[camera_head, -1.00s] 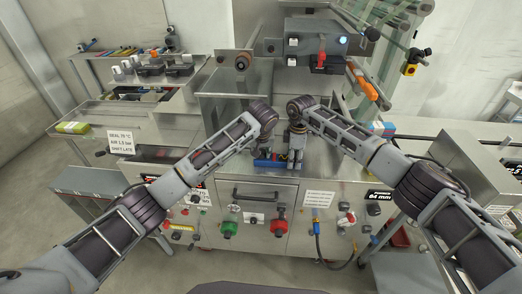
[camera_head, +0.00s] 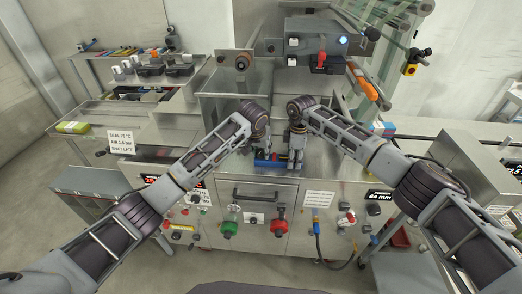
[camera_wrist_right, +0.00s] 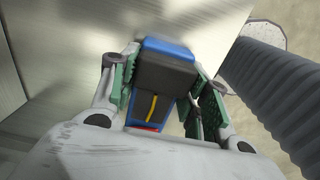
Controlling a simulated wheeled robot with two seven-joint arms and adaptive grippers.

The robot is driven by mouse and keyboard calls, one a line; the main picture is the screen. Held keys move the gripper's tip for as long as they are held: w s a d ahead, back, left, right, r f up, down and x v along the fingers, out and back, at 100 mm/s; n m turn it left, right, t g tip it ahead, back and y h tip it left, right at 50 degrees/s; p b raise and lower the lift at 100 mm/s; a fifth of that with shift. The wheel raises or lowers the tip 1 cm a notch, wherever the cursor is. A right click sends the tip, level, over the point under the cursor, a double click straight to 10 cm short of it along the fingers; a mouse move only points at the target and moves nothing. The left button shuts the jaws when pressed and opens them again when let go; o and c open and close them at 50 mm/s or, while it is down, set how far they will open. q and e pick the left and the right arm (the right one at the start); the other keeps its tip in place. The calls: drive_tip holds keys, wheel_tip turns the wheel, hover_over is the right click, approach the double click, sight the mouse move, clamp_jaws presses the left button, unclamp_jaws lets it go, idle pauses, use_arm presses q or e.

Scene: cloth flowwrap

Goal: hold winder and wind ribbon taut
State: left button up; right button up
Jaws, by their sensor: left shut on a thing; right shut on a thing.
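A blue winder (camera_head: 268,162) lies low on the steel worktop between my two grippers. In the right wrist view the blue body (camera_wrist_right: 165,45) carries a dark block (camera_wrist_right: 166,73), a thin yellow strip (camera_wrist_right: 153,105) and a bit of red at its lower end. My right gripper (camera_head: 296,160) is shut on the winder, with green finger pads on both sides of it in the right wrist view (camera_wrist_right: 163,88). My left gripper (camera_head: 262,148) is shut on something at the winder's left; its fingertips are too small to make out. I cannot tell where the ribbon runs.
A steel machine housing (camera_head: 228,85) stands behind the grippers, with a grey control box (camera_head: 316,45) above. A drawer front with green (camera_head: 229,230) and red (camera_head: 279,228) knobs is below the worktop edge. A side shelf (camera_head: 95,110) at left holds small items.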

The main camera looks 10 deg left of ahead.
use_arm(q)
drive_tip(key=shift+m+h, duration=0.4)
drive_tip(key=shift+m, duration=0.4)
drive_tip(key=o, duration=1)
drive_tip(key=shift+o, duration=0.2)
drive_tip(key=shift+r, duration=0.15)
drive_tip(key=v, duration=1.1)
drive_tip(key=shift+r, duration=0.35)
drive_tip(key=shift+s+a, duration=0.1)
